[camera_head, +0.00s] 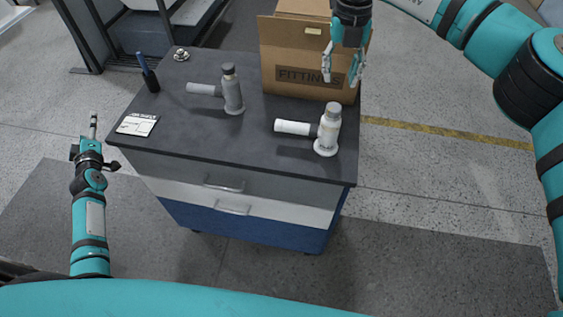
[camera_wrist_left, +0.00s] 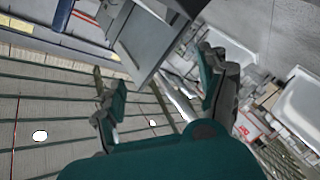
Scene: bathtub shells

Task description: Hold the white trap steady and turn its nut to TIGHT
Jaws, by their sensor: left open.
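The white trap (camera_head: 328,132) stands upright on the dark top of the cabinet, near its right front corner. Its side pipe (camera_head: 295,128) points left, and a greyish collar sits near its top. No TIGHT mark is readable. My right gripper (camera_head: 342,78) hangs above and behind the trap, in front of the cardboard box, with its fingers apart and nothing between them. My left gripper (camera_head: 92,125) is off the cabinet's left side, well away from the trap. In the left wrist view its fingers (camera_wrist_left: 160,105) are spread and empty.
A grey trap (camera_head: 233,95) stands left of the white one. A cardboard box (camera_head: 290,75) marked FITTINGS is at the back right. A white card (camera_head: 137,124), a dark cup (camera_head: 151,82) and a small metal part (camera_head: 181,55) lie on the left. The front middle of the cabinet top (camera_head: 230,140) is clear.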

